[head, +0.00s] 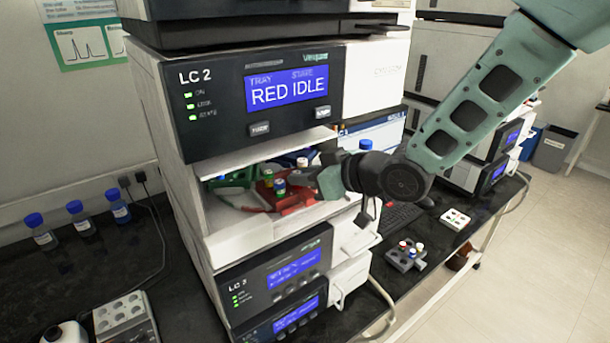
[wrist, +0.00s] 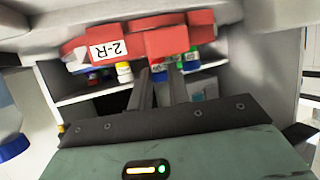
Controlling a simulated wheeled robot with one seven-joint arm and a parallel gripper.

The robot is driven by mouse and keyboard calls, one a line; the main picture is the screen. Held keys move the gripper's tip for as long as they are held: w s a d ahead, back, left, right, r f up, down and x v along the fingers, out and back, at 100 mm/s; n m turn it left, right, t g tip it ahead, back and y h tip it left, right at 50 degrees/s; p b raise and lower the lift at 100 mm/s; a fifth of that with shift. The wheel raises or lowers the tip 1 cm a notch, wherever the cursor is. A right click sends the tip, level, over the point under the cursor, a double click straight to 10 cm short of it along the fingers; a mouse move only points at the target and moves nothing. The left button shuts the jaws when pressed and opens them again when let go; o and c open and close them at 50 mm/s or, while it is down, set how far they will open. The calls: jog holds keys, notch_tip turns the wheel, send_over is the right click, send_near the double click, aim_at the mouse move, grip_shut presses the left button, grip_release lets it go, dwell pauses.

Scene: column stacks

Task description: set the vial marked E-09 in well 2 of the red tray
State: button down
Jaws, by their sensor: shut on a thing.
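The red tray (head: 292,202) sits at the front of the open bay of the LC 2 unit. It carries a label like "R-2", upside down in the wrist view (wrist: 104,50). My gripper (head: 300,182) reaches into the bay from the right. The wrist view shows yellow (wrist: 124,72) and blue (wrist: 191,64) ones. No vial marking is readable, so I cannot tell which is E-09. My gripper hides part of the tray.
A green tray (head: 236,178) sits left of the red tray inside the bay. The bay's side walls and top are close around my gripper. A grey rack with several vials (head: 405,256) and a white block (head: 455,220) stand on the bench at right. Blue-capped bottles (head: 76,218) stand at left.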

jog(key=c, duration=1.2)
grip_release()
jog(key=shift+c, duration=0.2)
jog(key=shift+b+v, duration=1.15)
jog(key=shift+v, duration=7.55)
jog(key=s+f+m+g+h+b, duration=0.1)
jog(key=s+f+m+h+b, duration=0.25)
jog(key=f+h, duration=0.55)
jog(key=s+f+g+h+b, duration=0.1)
jog(key=s+f+g+b, duration=0.2)
jog(key=s, duration=1.4)
notch_tip(320, 180, down, 4)
jog(key=g, duration=0.4)
jog(key=shift+a+f+n, duration=0.2)
jog(key=shift+n, duration=0.15)
